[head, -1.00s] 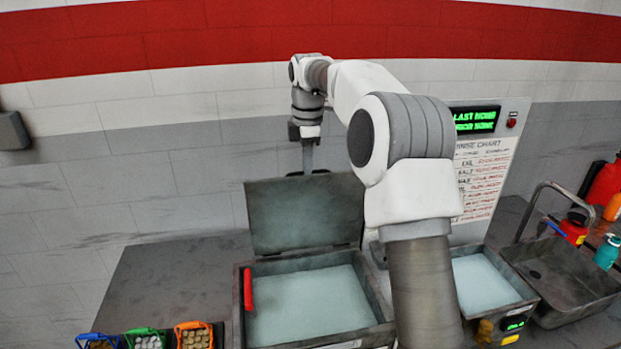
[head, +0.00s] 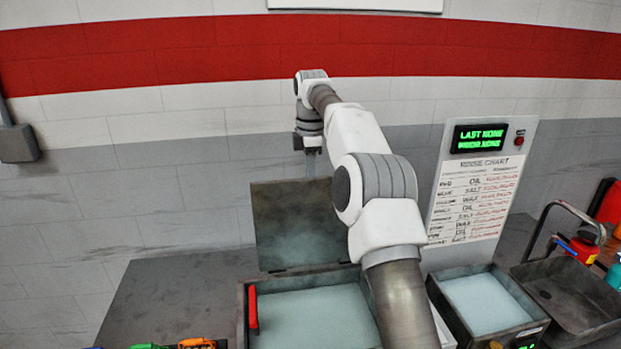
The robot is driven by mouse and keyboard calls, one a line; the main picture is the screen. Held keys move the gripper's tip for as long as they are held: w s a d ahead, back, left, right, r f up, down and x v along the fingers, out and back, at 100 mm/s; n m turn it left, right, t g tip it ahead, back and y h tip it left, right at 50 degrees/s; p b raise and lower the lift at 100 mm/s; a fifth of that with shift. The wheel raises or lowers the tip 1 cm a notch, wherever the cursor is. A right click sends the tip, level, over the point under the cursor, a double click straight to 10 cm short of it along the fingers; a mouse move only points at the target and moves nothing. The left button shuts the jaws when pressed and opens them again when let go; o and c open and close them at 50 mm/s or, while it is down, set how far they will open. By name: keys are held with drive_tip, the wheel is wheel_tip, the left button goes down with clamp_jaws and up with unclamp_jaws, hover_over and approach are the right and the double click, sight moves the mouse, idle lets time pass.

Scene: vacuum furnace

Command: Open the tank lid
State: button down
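The tank (head: 242,318) is a dark box filled with pale, foamy liquid, in the lower middle of the head view. Its lid (head: 290,228) stands raised, nearly upright, hinged along the tank's back edge. A red handle (head: 253,309) shows at the tank's left inner side. My gripper (head: 310,165) is above and at the top edge of the lid, pointing down. My arm covers the right part of the tank and lid.
A smaller tank (head: 528,327) with pale liquid stands to the right, below a rinse chart board (head: 475,190). A sink (head: 570,295) with bottles is farther right.

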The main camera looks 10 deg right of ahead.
drive_tip(key=shift+f, duration=0.1)
drive_tip(key=c, duration=0.9)
unclamp_jaws()
